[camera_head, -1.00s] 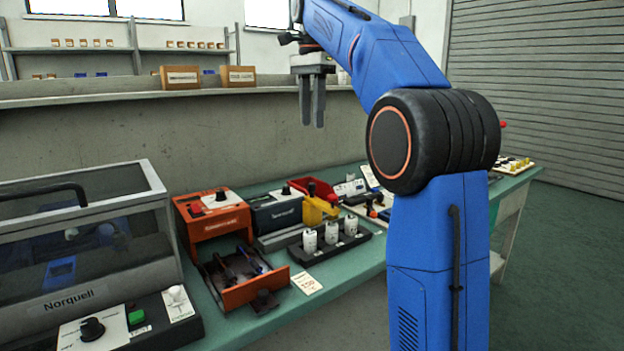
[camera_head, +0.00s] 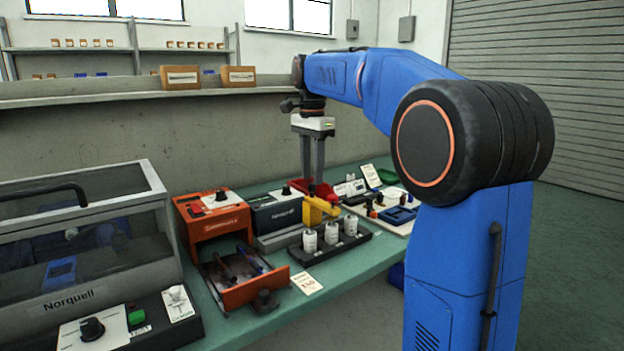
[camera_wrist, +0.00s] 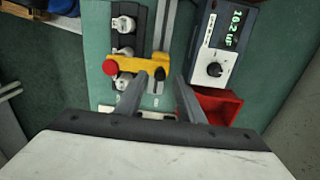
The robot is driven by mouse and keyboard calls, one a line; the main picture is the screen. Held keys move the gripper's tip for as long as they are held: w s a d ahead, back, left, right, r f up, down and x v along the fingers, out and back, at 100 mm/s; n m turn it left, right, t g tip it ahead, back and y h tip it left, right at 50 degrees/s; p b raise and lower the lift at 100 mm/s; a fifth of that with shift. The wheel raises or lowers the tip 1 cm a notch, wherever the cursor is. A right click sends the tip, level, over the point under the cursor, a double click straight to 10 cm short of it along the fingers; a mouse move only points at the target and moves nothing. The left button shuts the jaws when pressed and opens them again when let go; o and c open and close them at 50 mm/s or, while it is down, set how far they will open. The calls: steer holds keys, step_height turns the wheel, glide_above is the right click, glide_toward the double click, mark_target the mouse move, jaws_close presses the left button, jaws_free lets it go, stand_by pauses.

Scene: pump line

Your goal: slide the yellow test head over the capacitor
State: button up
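The yellow test head (camera_head: 318,211) sits on a grey rail (camera_wrist: 166,22); the wrist view also shows the yellow head (camera_wrist: 132,64), with a red knob at its left end and a black knob (camera_wrist: 158,75) at its right. White capacitors (camera_head: 331,233) stand upright in a row on a black base (camera_head: 318,252). In the wrist view the head's left part overlaps the row (camera_wrist: 123,24) near its lower two capacitors; I cannot tell its height above them. My gripper (camera_head: 313,180) points down just above the black knob, its fingers (camera_wrist: 161,75) apart on either side of it.
The meter (camera_head: 275,212) beside the rail displays about 16.2 uF (camera_wrist: 236,27). A red bin (camera_wrist: 218,106) lies close to my right finger. An orange unit with an open drawer (camera_head: 245,285) stands to the left. A board with small parts (camera_head: 398,212) lies to the right.

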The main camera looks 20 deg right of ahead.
steer(key=shift+f, duration=1.15)
steer(key=shift+c, duration=0.7)
jaws_close()
steer(key=w+d, duration=0.1)
steer(key=d, duration=0.6)
steer(key=shift+w, duration=0.25)
steer(key=shift+d, duration=0.15)
steer(key=shift+o, duration=0.7)
jaws_free()
steer(key=shift+d, duration=0.1)
step_height(320, 180, up, 17)
steer(key=shift+r, duration=0.2)
